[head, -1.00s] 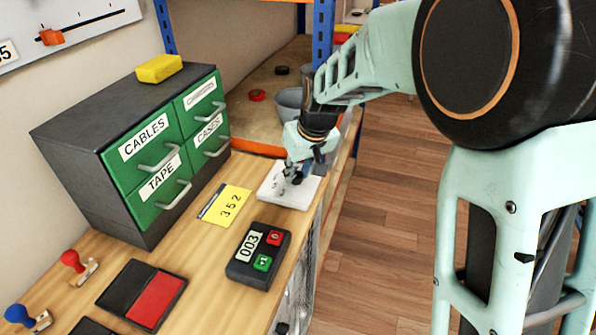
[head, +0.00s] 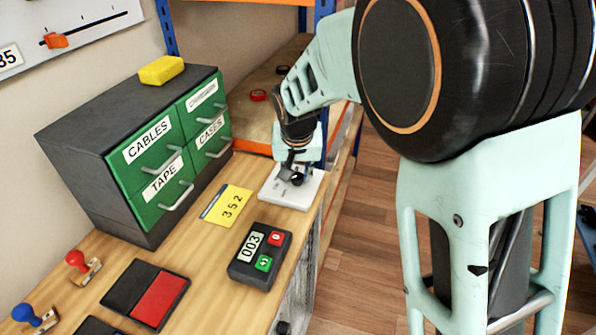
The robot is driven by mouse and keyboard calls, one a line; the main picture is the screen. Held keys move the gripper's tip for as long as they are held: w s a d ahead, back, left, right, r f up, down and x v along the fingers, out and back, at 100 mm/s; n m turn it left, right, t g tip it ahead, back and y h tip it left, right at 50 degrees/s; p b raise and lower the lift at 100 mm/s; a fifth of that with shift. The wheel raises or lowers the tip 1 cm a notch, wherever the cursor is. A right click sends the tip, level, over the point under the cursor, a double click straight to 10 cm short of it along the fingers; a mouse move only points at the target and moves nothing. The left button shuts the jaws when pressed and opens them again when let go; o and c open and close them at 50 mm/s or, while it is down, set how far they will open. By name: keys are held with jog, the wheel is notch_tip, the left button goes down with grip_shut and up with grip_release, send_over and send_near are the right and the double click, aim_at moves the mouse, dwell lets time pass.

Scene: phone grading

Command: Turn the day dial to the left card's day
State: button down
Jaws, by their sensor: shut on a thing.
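My gripper (head: 293,178) reaches down over a white plate (head: 272,192) at the far right end of the wooden bench. It is shut on a small dark knob (head: 297,179) on that plate, which I take to be the day dial. The gripper hides most of the knob and any markings around it. A yellow card (head: 227,206) reading 352 lies on the bench to the left of the plate. I cannot see a day written on any card here.
A counter (head: 259,257) showing 003 sits in front of the yellow card. A grey cabinet with green drawers (head: 164,191) stands at the left. A red ink pad (head: 159,300) and red (head: 77,259) and blue (head: 24,313) stamps lie nearer.

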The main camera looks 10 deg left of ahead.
jog(key=shift+a+m+h, duration=0.1)
jog(key=shift+m+h, duration=0.4)
jog(key=shift+m, duration=0.8)
jog(key=c, duration=1.6)
grip_release()
jog(key=v, duration=1.2)
jog(key=shift+a, duration=0.1)
jog(key=shift+m, duration=0.3)
